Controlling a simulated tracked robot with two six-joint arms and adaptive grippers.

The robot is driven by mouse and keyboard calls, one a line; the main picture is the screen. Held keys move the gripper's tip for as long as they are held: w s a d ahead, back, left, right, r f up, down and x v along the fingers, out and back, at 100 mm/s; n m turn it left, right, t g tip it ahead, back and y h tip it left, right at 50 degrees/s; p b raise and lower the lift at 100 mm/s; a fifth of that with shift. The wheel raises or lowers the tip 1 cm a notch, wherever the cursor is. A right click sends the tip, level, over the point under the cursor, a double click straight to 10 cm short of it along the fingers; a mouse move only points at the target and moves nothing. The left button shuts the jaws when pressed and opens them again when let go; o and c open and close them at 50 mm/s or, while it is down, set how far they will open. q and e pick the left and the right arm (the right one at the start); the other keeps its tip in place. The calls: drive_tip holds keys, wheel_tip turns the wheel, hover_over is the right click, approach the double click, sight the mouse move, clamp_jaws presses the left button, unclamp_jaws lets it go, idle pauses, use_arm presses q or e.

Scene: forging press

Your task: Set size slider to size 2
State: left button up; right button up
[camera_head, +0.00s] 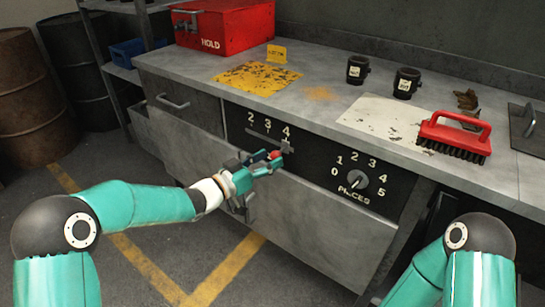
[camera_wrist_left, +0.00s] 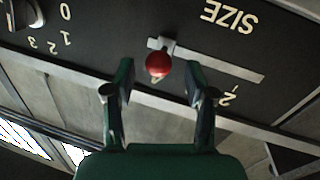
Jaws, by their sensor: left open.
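The size slider has a red ball knob (camera_head: 276,155) on a black panel below the counter. The numerals 2, 3 and 4 run left to right above its slot (camera_head: 262,137), and the slider stands at the 4 end. My left gripper (camera_head: 262,162) is open at the knob and covers the panel below the slot. In the left wrist view, seen upside down, the knob (camera_wrist_left: 158,66) lies between the open fingertips (camera_wrist_left: 159,72), with a gap on each side. The slot (camera_wrist_left: 220,65) runs right from it toward the 2 (camera_wrist_left: 228,98).
A pieces dial (camera_head: 354,180) is right of the slider. On the counter are a red brush (camera_head: 455,137), two dark cups (camera_head: 357,69) and a red hold box (camera_head: 225,25). A drawer handle (camera_head: 172,101) sticks out at left. My right arm shows at lower right.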

sight(275, 154)
use_arm(q)
drive_tip(key=shift+x, duration=1.55)
clamp_jaws()
